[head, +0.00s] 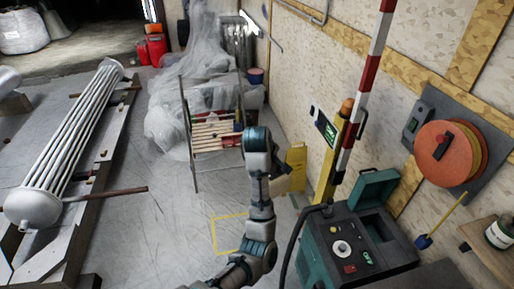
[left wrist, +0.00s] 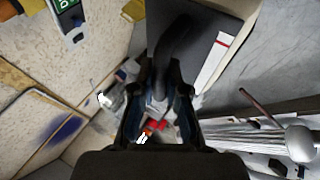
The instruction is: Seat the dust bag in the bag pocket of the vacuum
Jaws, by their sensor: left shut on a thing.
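My left gripper (left wrist: 158,112) is shut on a dark curved handle (left wrist: 176,45). Behind the handle is a flat dark grey body with a white, red-lined strip (left wrist: 216,62); I take this to be the dust bag (left wrist: 208,25), held in the gripper. In the head view my left arm reaches up the middle; its fingers and the bag cannot be made out there. The vacuum (head: 345,248), a dark grey and teal box with a dial and a red switch, stands at lower right. Its teal lid (head: 374,189) is raised. The inside of the bag pocket cannot be made out clearly. My right gripper is not in view.
A yellow post with a green screen (head: 325,129) and a red-white pole (head: 365,85) stand behind the vacuum. An orange reel (head: 441,155) hangs on the wall. A rack (head: 213,125) with plastic sheeting stands ahead. A tube bundle (head: 70,140) lies left.

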